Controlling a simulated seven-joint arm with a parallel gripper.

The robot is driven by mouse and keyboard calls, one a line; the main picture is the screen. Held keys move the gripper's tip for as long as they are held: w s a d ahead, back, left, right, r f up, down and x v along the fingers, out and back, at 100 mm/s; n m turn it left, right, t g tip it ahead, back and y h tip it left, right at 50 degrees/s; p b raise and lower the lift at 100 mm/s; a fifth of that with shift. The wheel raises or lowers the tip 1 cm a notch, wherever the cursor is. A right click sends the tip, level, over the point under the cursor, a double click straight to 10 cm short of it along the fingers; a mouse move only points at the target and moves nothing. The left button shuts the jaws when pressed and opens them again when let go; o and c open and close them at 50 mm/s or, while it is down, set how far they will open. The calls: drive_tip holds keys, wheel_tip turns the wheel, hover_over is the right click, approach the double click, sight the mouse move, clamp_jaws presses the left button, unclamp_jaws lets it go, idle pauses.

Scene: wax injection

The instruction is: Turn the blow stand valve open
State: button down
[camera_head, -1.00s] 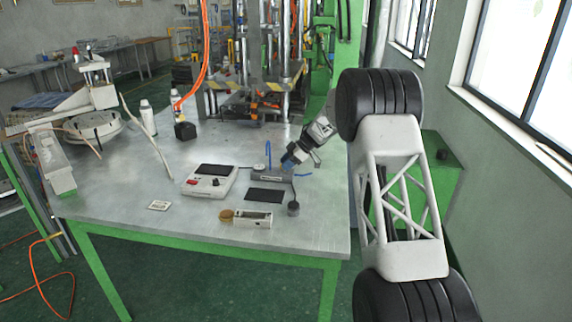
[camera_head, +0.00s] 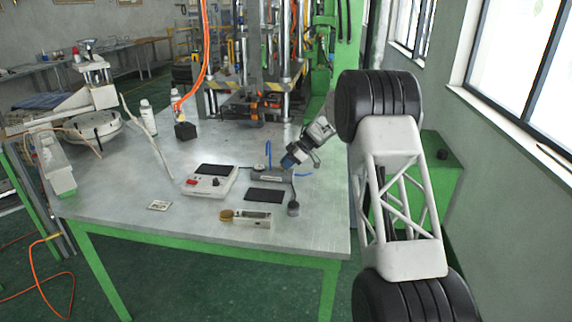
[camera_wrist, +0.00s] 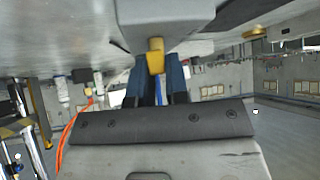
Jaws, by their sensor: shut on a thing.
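The blow stand (camera_head: 272,177) is a low grey block on the table, with a blue tube rising behind it and another at its right end. In the wrist view its grey body (camera_wrist: 158,17) fills the top middle. A yellow valve handle (camera_wrist: 155,52) sticks out of it toward me. My gripper (camera_head: 288,161) reaches down to the right part of the stand from the upper right. In the wrist view its two blue-padded fingers (camera_wrist: 158,72) are on either side of the yellow handle, shut on it. The fingertips partly hide the handle's sides. The handle is too small to see in the head view.
A white control box (camera_head: 209,182) stands left of the stand. A dark flat pad (camera_head: 265,195), a small dark weight-like piece (camera_head: 293,209) and a beige device (camera_head: 250,217) lie in front. The steel press (camera_head: 250,80) stands behind. The table's front left is largely clear.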

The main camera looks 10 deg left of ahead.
drive_tip(key=shift+n, duration=0.3)
drive_tip(key=n+g+h, duration=0.1)
drive_tip(key=n+g, duration=0.1)
drive_tip(key=n+g+h, duration=0.1)
drive_tip(key=n+g, duration=0.1)
drive_tip(key=n, duration=0.1)
drive_tip(key=shift+w+a+n+h, duration=0.1)
drive_tip(key=shift+w+n+h, duration=0.05)
drive_tip(key=shift+n+h, duration=0.15)
drive_tip(key=n+g+h, duration=0.1)
drive_tip(key=n+h, duration=0.1)
drive_tip(key=n, duration=0.1)
drive_tip(key=shift+a+g, duration=0.1)
drive_tip(key=shift+g, duration=0.2)
drive_tip(key=shift+n+g+h, duration=0.4)
drive_tip(key=shift+n+h, duration=1.1)
drive_tip(key=shift+n, duration=0.5)
drive_tip(key=c, duration=1.1)
unclamp_jaws()
drive_tip(key=shift+r, duration=0.15)
